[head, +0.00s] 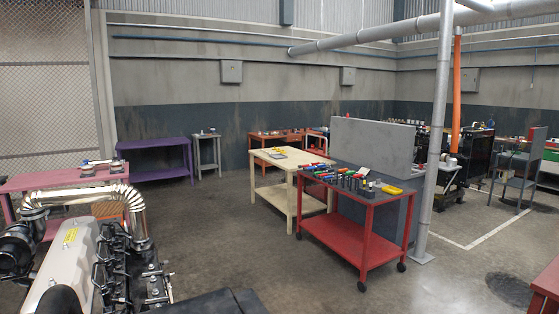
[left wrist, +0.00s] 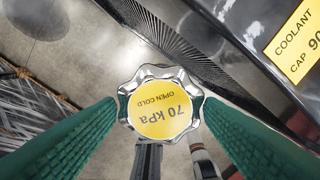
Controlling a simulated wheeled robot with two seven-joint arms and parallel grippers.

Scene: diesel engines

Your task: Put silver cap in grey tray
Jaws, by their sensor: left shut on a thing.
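The silver cap (left wrist: 137,80) has a scalloped shiny rim and a yellow face label reading "70 kPa OPEN COLD". It sits between the two green fingers of my left gripper (left wrist: 160,106), which is shut on it. The concrete floor shows behind the cap, beyond some parts at the lower edge. Neither gripper shows in the head view, and my right gripper is in no frame. I cannot make out a grey tray in either view.
A silver engine (head: 75,260) with chrome pipes stands at the left. A red cart (head: 350,243) holds many small items, beside a cream table (head: 292,196). A purple bench (head: 160,145) stands behind. A yellow coolant label (left wrist: 297,40) shows at upper right. Open floor lies in the middle.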

